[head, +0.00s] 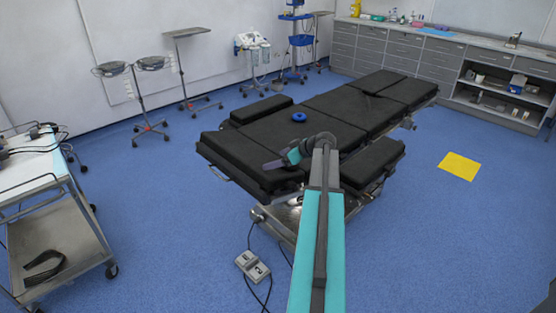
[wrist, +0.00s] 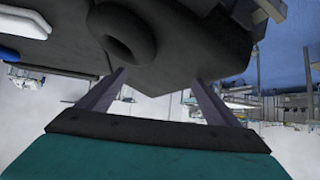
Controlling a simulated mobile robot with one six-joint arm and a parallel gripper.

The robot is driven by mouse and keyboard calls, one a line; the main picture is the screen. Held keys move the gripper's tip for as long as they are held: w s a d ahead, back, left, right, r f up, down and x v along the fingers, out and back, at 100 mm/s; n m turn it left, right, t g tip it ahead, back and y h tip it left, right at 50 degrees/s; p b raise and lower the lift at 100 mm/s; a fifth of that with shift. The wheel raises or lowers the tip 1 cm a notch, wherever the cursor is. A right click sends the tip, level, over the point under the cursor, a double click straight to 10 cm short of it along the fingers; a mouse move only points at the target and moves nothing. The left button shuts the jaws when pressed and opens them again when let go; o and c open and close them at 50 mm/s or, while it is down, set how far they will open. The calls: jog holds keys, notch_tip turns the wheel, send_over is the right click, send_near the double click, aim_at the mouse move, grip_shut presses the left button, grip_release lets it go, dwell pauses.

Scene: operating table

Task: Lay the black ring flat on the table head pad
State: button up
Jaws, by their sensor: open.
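The black ring (wrist: 103,25) shows in the wrist view against a dark pad surface (wrist: 205,45), just beyond my gripper (wrist: 158,76). It appears to lie flat there, and I see no gap between ring and pad. My gripper is open, with nothing between its fingers. The ring is a little beyond the fingertips, nearer the left finger. In the head view my gripper (head: 270,165) is over the near left part of the black-padded operating table (head: 345,103). I cannot make out the black ring there; dark pads and my arm obscure that area.
A blue ring (head: 299,117) lies on the table's middle pad. A steel trolley (head: 65,225) stands at the left, instrument stands (head: 150,64) are behind, and a foot pedal (head: 253,266) is on the floor. A yellow square (head: 459,166) marks open floor at the right.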

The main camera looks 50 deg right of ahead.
jog(key=shift+a+f+g+p, duration=0.3)
jog(key=shift+a+p, duration=0.05)
jog(key=shift+a, duration=0.1)
jog(key=shift+r+p, duration=0.5)
jog(key=shift+p, duration=0.15)
jog(key=b+v, duration=0.2)
jog(key=v, duration=1)
jog(key=shift+d, duration=0.3)
